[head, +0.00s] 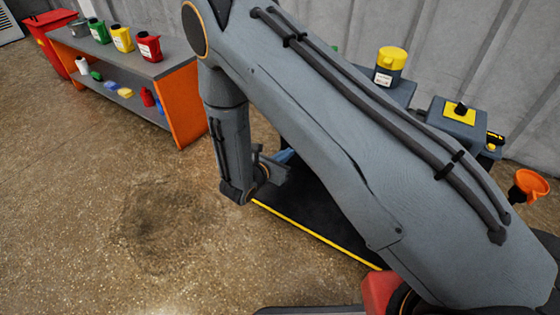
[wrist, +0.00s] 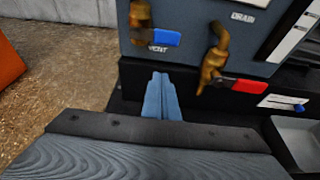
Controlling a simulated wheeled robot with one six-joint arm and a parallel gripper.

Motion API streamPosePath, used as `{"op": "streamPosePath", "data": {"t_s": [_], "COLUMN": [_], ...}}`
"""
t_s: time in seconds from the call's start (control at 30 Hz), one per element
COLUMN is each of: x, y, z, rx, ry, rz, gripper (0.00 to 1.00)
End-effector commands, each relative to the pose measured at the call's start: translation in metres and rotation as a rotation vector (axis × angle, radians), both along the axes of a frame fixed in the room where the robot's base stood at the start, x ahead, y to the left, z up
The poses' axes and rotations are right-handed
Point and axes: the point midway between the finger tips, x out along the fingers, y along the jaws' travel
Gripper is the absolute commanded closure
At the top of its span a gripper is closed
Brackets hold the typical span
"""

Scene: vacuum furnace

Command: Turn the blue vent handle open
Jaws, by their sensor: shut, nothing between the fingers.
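The blue vent handle (wrist: 166,38) is in the wrist view, near the top. It points right from a brass valve (wrist: 141,14) on a grey panel, roughly level, with the VENT label just below it. My gripper (wrist: 161,78) is in the wrist view below the handle, its pale blue fingers together and empty. The fingertips appear apart from the handle, with a gap in the picture. In the head view, my gripper (head: 286,156) shows partly beside my arm, and the vent handle is hidden there.
A red handle (wrist: 248,86) on a second brass valve (wrist: 214,58) is to the right, below the DRAIN label. A yellow-edged black base (head: 320,232) lies below my arm. An orange-sided bench (head: 182,100) stands left. An orange funnel (head: 529,184) is right. Floor between is clear.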

Motion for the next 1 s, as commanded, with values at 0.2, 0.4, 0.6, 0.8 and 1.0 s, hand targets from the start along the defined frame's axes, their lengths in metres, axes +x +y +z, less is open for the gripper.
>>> {"op": "streamPosePath", "data": {"t_s": [0.2, 0.4, 0.6, 0.8, 1.0], "x": [0.024, 0.023, 0.022, 0.022, 0.022], "y": [-0.015, -0.015, -0.015, -0.015, -0.014], "z": [0.0, 0.021, 0.03, 0.031, 0.031], "rx": [0.002, 0.001, 0.001, 0.001, -0.001], "ry": [-0.003, -0.002, -0.001, 0.001, 0.001], "rz": [0.0, 0.0, 0.0, 0.0, 0.002], "gripper": [1.0, 1.0, 1.0, 1.0, 1.0]}}
